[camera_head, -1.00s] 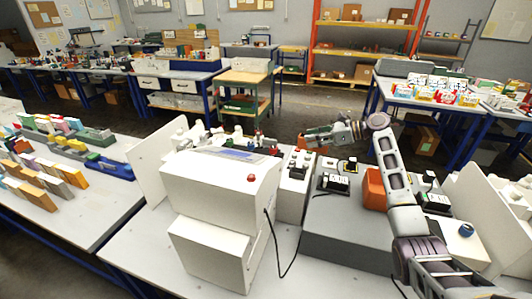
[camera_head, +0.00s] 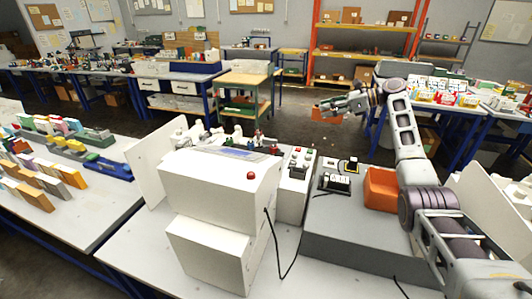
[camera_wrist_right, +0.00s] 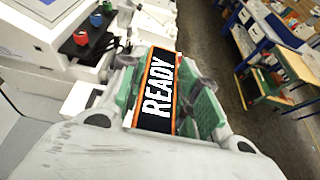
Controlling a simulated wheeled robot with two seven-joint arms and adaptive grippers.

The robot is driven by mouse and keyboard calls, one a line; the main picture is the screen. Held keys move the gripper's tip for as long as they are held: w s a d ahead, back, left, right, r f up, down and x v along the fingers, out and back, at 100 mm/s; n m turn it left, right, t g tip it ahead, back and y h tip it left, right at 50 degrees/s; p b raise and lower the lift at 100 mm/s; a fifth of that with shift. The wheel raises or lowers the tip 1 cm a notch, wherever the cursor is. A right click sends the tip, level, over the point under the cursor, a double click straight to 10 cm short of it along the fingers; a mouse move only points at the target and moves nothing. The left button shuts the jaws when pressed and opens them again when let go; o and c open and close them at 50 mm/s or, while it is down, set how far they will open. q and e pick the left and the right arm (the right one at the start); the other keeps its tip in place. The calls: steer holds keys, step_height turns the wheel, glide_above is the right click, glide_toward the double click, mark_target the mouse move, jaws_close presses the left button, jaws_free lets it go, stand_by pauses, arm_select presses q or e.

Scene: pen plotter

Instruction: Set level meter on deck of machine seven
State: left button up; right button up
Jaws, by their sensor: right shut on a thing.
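My right gripper (camera_head: 326,107) is raised above the far edge of the bench and shut on an orange-edged block. The block (camera_wrist_right: 157,92) has a dark face reading READY and sits between the green finger pads in the right wrist view. Its orange side (camera_head: 327,117) shows below the fingers in the head view. No number seven is legible on any machine, and I cannot tell which thing is the level meter. A white machine (camera_head: 215,185) with a red button stands on the bench front. My left gripper is not in view.
A grey block (camera_head: 350,235) carries a small black device (camera_head: 334,183) and an orange bin (camera_head: 381,190). A white control box (camera_head: 295,185) stands beside the white machine. Coloured blocks line the left bench (camera_head: 95,215). The aisle floor beyond is open.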

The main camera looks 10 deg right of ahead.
steer(key=shift+w+d+r+b, duration=0.1)
steer(key=shift+d+r, duration=0.3)
steer(key=shift+r, duration=0.3)
steer(key=shift+w+d+r+b, duration=0.1)
steer(key=shift+d+r, duration=0.3)
steer(key=shift+r, duration=0.25)
steer(key=shift+d+r+b, duration=0.1)
steer(key=shift+d+r, duration=0.3)
steer(key=shift+r, duration=0.3)
steer(key=shift+d+r, duration=0.1)
steer(key=shift+r, duration=0.1)
